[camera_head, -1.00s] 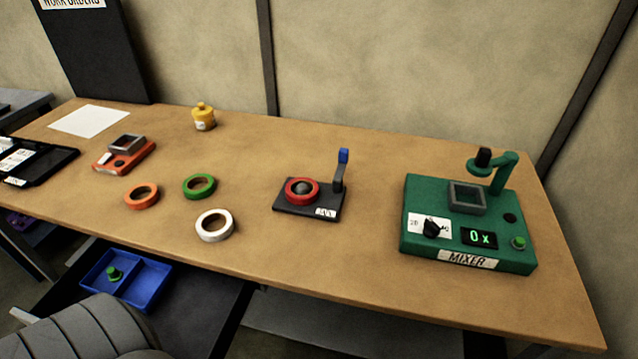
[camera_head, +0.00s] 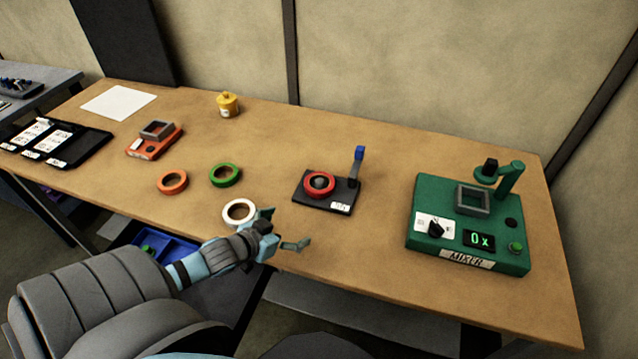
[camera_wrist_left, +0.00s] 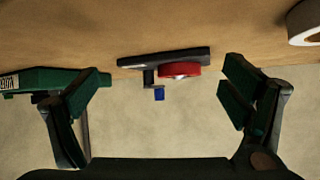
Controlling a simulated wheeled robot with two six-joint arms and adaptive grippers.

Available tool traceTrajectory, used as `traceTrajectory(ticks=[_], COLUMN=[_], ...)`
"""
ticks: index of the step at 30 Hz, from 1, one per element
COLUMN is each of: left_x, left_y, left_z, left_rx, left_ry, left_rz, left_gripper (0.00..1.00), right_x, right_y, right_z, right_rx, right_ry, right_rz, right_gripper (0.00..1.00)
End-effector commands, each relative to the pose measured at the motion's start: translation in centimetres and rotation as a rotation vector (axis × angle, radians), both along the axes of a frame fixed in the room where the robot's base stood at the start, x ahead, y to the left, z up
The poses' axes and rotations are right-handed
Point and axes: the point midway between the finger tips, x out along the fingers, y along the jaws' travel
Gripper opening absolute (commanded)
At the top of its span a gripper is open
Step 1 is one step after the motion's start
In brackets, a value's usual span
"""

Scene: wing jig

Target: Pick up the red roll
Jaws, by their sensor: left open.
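The red roll (camera_head: 319,183) sits around the hub of a small black stand (camera_head: 338,200) with a blue-tipped lever (camera_head: 358,163), in the middle of the table. My left gripper (camera_head: 287,228) is open and empty, in front of the stand and to its lower left, close to the white roll. In the left wrist view the red roll (camera_wrist_left: 180,69) and its stand (camera_wrist_left: 160,56) show ahead, between the two open fingers (camera_wrist_left: 158,95) and apart from them. My right gripper is not in view.
A white roll (camera_head: 239,212), a green roll (camera_head: 225,175) and an orange roll (camera_head: 172,181) lie to the left. The green mixer (camera_head: 430,250) stands at the right. A yellow pot (camera_head: 228,105) is at the back. The table between stand and mixer is clear.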

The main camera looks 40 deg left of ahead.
Motion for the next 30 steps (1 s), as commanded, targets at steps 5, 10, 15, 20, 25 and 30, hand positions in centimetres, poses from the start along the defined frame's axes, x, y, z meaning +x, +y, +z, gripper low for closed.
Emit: traceTrajectory(ticks=[5, 10, 15, 20, 25, 30], left_x=[2.9, 4.8, 7.6, 10.5, 12.5, 15.7], left_y=[4.0, 4.3, 4.1, 4.0, 4.0, 4.4], left_z=[3.2, 2.5, 0.8, 0.1, -0.2, -1.0], left_rx=[-0.047, -0.061, -0.062, -0.065, -0.063, -0.068], left_ry=[-0.150, -0.181, -0.181, -0.182, -0.178, -0.179], left_rz=[-0.048, -0.060, -0.060, -0.055, -0.056, -0.056], left_gripper=[0.93, 0.93, 0.93, 0.93, 0.93, 0.93], right_x=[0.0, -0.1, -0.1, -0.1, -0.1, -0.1], right_y=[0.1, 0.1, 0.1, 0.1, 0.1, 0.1], right_z=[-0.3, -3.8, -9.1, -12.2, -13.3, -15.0], right_rx=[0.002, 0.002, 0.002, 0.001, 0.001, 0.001], right_ry=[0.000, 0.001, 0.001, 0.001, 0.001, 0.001], right_rz=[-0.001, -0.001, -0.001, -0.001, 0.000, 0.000], right_gripper=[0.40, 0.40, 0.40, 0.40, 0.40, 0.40])
